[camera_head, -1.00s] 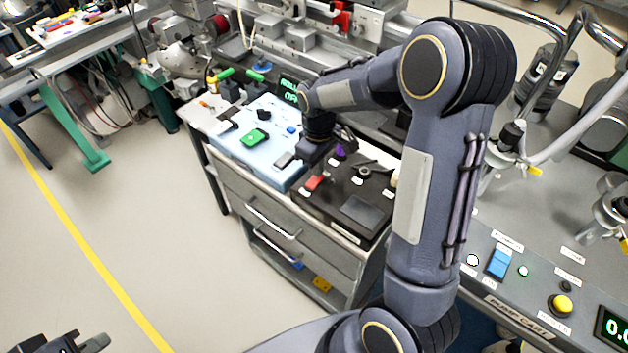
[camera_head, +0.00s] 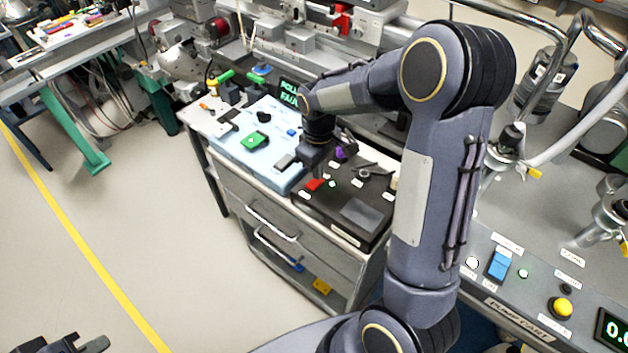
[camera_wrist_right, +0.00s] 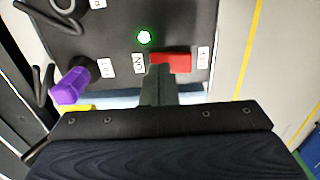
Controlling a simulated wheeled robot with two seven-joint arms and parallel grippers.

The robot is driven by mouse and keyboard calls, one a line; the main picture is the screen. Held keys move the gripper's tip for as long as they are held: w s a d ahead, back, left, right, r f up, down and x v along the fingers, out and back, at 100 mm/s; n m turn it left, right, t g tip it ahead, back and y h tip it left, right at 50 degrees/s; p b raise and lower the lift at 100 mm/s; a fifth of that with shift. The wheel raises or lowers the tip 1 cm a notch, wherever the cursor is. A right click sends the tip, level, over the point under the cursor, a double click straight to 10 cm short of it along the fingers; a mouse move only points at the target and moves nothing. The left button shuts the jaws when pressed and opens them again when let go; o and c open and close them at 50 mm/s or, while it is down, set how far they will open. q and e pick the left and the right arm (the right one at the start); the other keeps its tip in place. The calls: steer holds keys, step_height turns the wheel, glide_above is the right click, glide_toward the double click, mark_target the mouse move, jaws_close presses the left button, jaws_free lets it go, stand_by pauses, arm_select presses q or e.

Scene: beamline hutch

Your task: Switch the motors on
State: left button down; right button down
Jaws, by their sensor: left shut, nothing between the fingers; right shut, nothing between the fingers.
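A red rocker switch (camera_head: 315,184) sits on the black control box (camera_head: 362,212). In the right wrist view the red rocker (camera_wrist_right: 175,62) lies between an ON label (camera_wrist_right: 138,63) and an OFF label (camera_wrist_right: 203,60). My right gripper (camera_wrist_right: 160,70) is shut and empty, its tips at the ON end of the rocker; I cannot tell whether they press it. In the head view my right gripper (camera_head: 314,172) is just above the switch. A lamp (camera_wrist_right: 144,37) beside the rocker glows green. My left gripper (camera_head: 82,343) is shut and empty at the lower left.
A purple knob (camera_wrist_right: 70,86) stands on the same box, near the gripper. A small display (camera_head: 289,94) with green text stands behind the bench. A light blue mat (camera_head: 262,160) with small items lies to the left. The pump cart panel (camera_head: 530,290) is at right.

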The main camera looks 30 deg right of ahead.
step_height(320, 180, up, 6)
steer(key=p, duration=0.4)
stand_by(0.6)
steer(key=s+a+r+m+t+y, duration=0.1)
steer(key=s+a+r+m+t, duration=0.1)
steer(key=s, duration=0.5)
steer(key=s+a+r+m+t+y, duration=0.1)
steer(key=s+a+r+m, duration=0.1)
steer(key=s+r, duration=0.3)
steer(key=s+a+r+m+t+y, duration=0.1)
steer(key=s+a+r+m+t, duration=0.1)
steer(key=s, duration=0.8)
steer(key=shift+a+r+t+y, duration=0.3)
steer(key=shift+a+r+y, duration=0.1)
steer(key=shift+a+r, duration=0.25)
